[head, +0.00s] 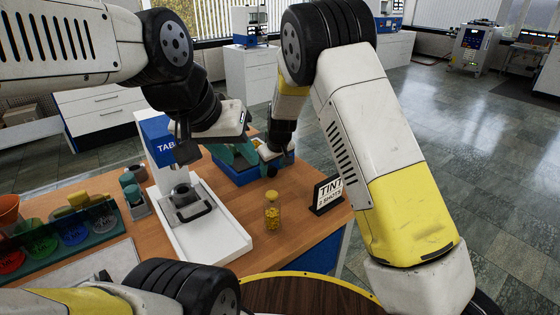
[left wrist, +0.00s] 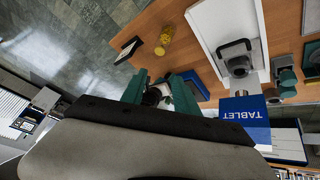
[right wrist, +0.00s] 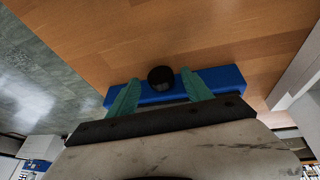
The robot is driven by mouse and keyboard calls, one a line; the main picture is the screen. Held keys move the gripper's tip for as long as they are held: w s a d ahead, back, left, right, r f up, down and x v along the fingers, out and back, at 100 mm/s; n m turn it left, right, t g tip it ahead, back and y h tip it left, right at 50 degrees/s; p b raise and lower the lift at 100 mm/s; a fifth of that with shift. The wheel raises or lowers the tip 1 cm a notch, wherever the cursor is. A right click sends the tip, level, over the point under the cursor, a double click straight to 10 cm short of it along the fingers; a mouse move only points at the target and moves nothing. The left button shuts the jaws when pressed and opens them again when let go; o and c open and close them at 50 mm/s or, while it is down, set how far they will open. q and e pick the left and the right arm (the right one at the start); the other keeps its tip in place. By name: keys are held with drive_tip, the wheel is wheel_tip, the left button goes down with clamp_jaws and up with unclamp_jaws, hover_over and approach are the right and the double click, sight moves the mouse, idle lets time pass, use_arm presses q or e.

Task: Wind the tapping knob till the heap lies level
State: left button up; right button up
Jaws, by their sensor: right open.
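The black round knob (right wrist: 161,77) stands at the edge of a blue block (right wrist: 226,78) on the wooden table. In the head view the knob (head: 272,170) is small and dark, beside the blue block (head: 235,174). My right gripper (right wrist: 160,92) is open, its teal fingers on either side of the knob with visible gaps. My left gripper (left wrist: 160,82) reaches over the same block, teal fingers apart. A dark round part and something whitish show between them; whether they grip anything is unclear. I cannot make out the heap's surface.
A white-and-blue tablet press (head: 206,243) stands left of the block. Coloured cups in a rack (head: 75,240) are far left. Bare wood lies around the jar.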

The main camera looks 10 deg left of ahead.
drive_tip(key=shift+x, duration=0.8)
clamp_jaws()
drive_tip(key=shift+w+d+g+y, duration=0.15)
drive_tip(key=shift+d+g+y, duration=0.05)
drive_tip(key=shift+g+y, duration=0.35)
drive_tip(key=shift+m+g+y, duration=0.4)
drive_tip(key=shift+g+y, duration=0.55)
unclamp_jaws()
drive_tip(key=shift+w, duration=0.1)
